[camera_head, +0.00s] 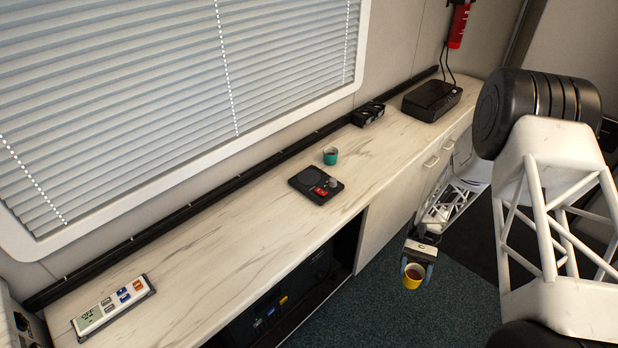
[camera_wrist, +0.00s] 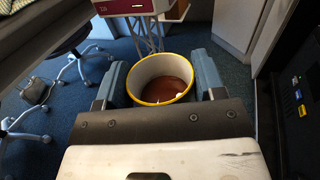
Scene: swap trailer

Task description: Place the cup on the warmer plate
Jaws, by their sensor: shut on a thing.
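My gripper (camera_head: 417,266) is shut on a yellow cup (camera_head: 412,281) in the head view, held in the air in front of the counter and below its top. The wrist view shows the cup (camera_wrist: 160,72) upright between the two blue-grey finger pads, with a yellow rim, pale inner wall and brown contents. A black warmer (camera_head: 311,190) with a round plate, a red switch and a grey knob lies on the counter. A teal cup (camera_head: 330,156) with dark contents stands just behind the warmer, apart from it.
The pale wood-look counter (camera_head: 240,222) has clear room on both sides of the warmer. A white keypad device (camera_head: 113,306) lies at the left end. A black box (camera_head: 431,100) and black holder (camera_head: 367,113) stand toward the far end. An open shelf bay (camera_head: 300,290) lies below the counter.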

